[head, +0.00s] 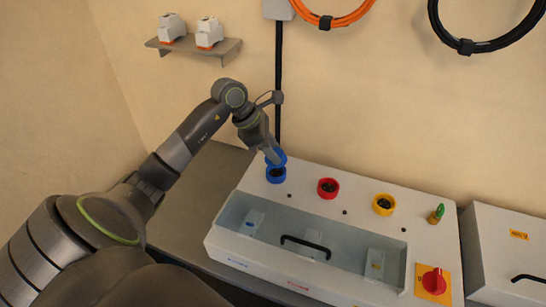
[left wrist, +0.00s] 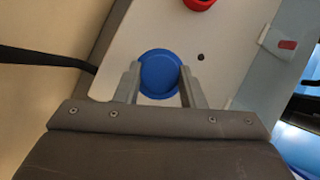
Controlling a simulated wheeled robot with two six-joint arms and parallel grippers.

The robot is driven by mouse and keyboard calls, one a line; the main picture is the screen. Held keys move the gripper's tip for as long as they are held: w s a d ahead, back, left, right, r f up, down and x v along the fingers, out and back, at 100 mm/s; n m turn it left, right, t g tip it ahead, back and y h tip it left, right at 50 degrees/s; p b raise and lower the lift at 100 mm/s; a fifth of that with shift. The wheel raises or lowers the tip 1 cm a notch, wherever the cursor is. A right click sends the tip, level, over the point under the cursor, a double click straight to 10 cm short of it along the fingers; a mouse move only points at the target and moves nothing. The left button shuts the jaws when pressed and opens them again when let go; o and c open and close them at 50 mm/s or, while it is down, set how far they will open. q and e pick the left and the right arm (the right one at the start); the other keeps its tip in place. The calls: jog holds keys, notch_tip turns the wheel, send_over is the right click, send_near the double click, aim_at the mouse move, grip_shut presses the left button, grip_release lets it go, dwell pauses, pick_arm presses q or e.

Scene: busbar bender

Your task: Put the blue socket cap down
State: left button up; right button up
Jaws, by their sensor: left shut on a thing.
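My left gripper (head: 270,154) is shut on the round blue socket cap (head: 279,158). In the head view the cap is just behind and above the blue-ringed socket (head: 276,174); whether it touches the socket or the panel, I cannot tell. In the left wrist view the cap (left wrist: 160,75) shows as a flat blue disc between the two fingers of the left gripper (left wrist: 160,85). My right gripper is not in view.
The white panel box (head: 300,187) also has a red socket (head: 328,188), a yellow socket (head: 383,204), a green-topped part (head: 437,213) and a red rotary switch (head: 433,281). A black handle (head: 305,245) crosses its front recess. A black cable (head: 278,85) runs down the wall behind.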

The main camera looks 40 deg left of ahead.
pick_arm(q)
notch_tip(320, 180, down, 3)
jog(key=shift+d+f+p, duration=0.1)
jog(key=shift+d+p, duration=0.05)
jog(key=shift+p, duration=0.45)
jog(key=shift+f, duration=0.4)
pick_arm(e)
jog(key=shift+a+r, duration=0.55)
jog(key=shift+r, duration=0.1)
pick_arm(q)
jog(key=shift+f, duration=0.1)
jog(key=o, duration=0.5)
jog(key=shift+b, duration=0.3)
jog(key=o, duration=0.5)
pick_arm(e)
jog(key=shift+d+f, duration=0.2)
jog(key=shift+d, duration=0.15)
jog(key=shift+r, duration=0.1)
